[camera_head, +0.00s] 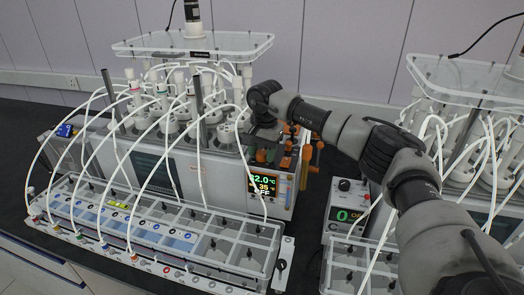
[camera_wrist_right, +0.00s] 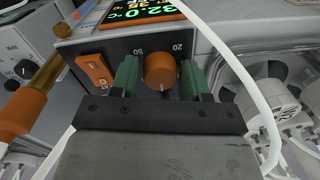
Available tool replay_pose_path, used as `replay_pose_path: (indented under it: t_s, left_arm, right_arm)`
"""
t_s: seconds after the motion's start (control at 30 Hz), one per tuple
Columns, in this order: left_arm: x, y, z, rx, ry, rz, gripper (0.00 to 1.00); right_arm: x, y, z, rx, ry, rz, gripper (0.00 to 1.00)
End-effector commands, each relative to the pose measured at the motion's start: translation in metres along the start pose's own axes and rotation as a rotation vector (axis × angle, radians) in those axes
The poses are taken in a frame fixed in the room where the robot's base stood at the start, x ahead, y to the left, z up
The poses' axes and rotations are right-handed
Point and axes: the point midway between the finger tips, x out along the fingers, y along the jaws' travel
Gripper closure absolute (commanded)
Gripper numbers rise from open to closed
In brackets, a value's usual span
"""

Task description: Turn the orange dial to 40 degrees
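The orange dial (camera_wrist_right: 161,70) is on the front of the reactor's control box (camera_wrist_right: 120,44) in the right wrist view. Numbers 50 and 20 are printed beside it, and a small pale mark shows on its lower edge in the picture. My right gripper (camera_wrist_right: 160,78) is open, with one green finger on each side of the dial and narrow gaps visible. In the head view my right gripper (camera_head: 267,133) is at the control box, and the dial cannot be made out clearly. The box's display (camera_head: 264,187) shows a green temperature, 32.0 in the wrist view. My left gripper is out of view.
An orange rocker switch (camera_wrist_right: 95,70) sits beside the dial. A white tube (camera_wrist_right: 240,70) runs close to the right finger. Orange-handled valves (camera_head: 305,160), a grey rack (camera_head: 190,240) with tubes and a second display unit (camera_head: 345,205) stand nearby.

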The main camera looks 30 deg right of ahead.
Motion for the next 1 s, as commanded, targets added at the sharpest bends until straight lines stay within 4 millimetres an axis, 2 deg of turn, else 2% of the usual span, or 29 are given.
replay_pose_path:
  t_s: [0.03,0.2,0.57,1.0]
  left_arm:
    - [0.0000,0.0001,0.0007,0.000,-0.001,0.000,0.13]
    - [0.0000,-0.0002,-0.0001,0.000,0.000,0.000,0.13]
    - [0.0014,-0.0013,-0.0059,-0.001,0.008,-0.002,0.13]
    - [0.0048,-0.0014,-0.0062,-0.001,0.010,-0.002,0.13]
  right_arm:
    - [-0.0003,-0.0002,0.0001,0.000,0.000,0.000,0.62]
    - [-0.0005,-0.0002,0.0001,0.000,0.000,0.000,0.87]
    - [-0.0005,-0.0007,0.0003,0.067,0.004,-0.001,0.87]
    - [-0.0010,-0.0020,0.0004,0.404,0.021,-0.003,0.87]
